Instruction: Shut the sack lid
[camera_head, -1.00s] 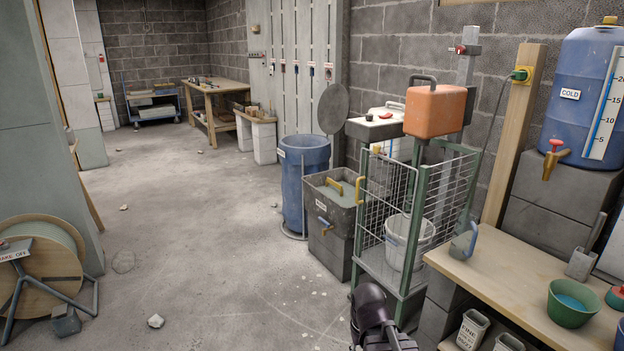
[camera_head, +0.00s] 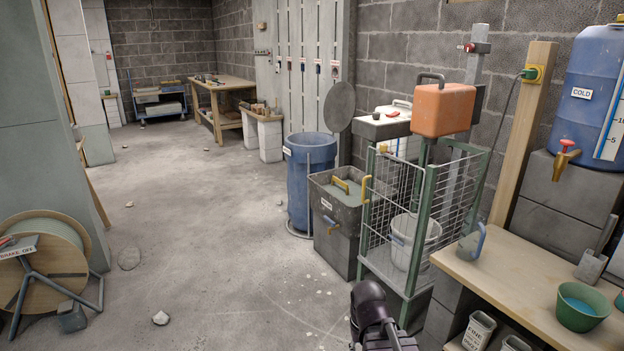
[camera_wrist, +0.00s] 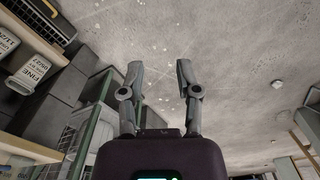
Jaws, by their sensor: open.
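A blue sack (camera_head: 310,185) stands upright in a thin wire stand beside the wall, in the middle of the head view. Its round grey lid (camera_head: 339,107) is raised, tilted up behind the sack's right side, so the sack's mouth is uncovered. My gripper (camera_wrist: 158,78) shows in the wrist view with its two fingers spread and nothing between them, above the concrete floor. In the head view only a dark part of my arm shows at the bottom edge. The sack and lid cannot be made out in the wrist view.
A wooden bench (camera_head: 530,280) is at the right. A cable reel (camera_head: 45,262) stands at left. The floor between is mostly clear, with small stones.

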